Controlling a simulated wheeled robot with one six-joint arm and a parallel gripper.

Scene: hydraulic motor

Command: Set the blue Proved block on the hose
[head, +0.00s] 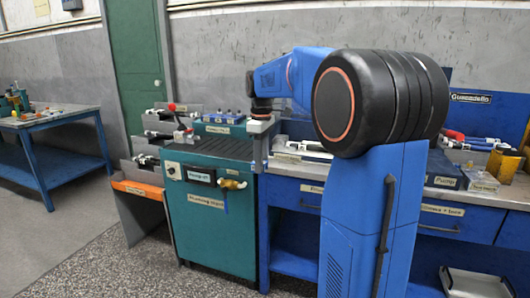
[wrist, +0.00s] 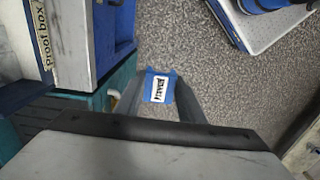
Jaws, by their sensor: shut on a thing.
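My gripper (head: 259,163) points down at the right front corner of the teal bench in the head view. In the wrist view its two dark fingers (wrist: 158,98) are shut on a small blue block (wrist: 160,74) with a white label. The label is turned and too small to read surely. The block hangs over the speckled floor, beside the bench. In the head view I cannot make the block out. A brass tap (head: 232,184) with a short blue strip below it sits on the bench front, left of my gripper. I cannot surely tell which part is the hose.
The teal bench (head: 218,228) with a ribbed top stands left of my gripper. A blue workbench (head: 290,192) with drawers is close on its right. Shelves with fittings stand left, with an orange-edged tray (head: 137,190). The speckled floor (head: 95,250) in front is free.

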